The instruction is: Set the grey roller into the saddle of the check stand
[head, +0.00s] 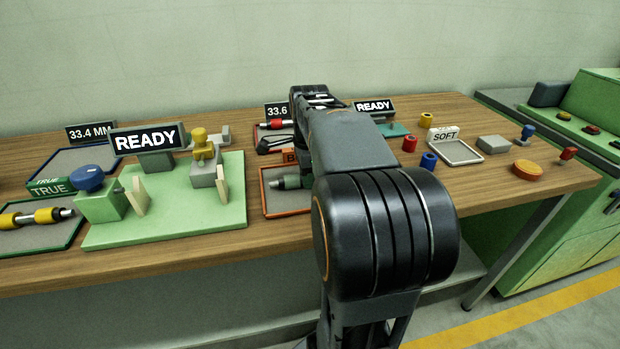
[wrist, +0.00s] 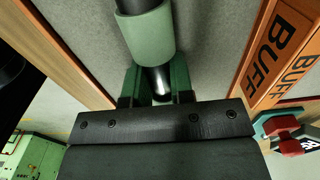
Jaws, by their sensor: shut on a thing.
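The grey roller (wrist: 147,38), a grey-green sleeve on a dark metal shaft, lies along the grey floor of the orange-rimmed BUFF tray. Part of it shows in the head view (head: 290,182), left of my arm. My gripper (wrist: 156,86) is shut on the shaft end, with a green finger on each side. My arm hides the gripper in the head view. A check stand (head: 234,210) with a light green base stands left of the tray. It carries a READY sign (head: 150,139), a blue knob (head: 87,178), a yellow-topped grey block (head: 203,172) and cream plates. I cannot make out its saddle clearly.
The orange BUFF tray rim (head: 266,213) is close to the stand. A TRUE tray (head: 40,235) holds a yellow-banded roller at left. Behind BUFF, a 33.6 tray holds a red-banded roller (head: 277,124). Another READY sign (head: 374,106) stands behind my arm. Small parts lie at right.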

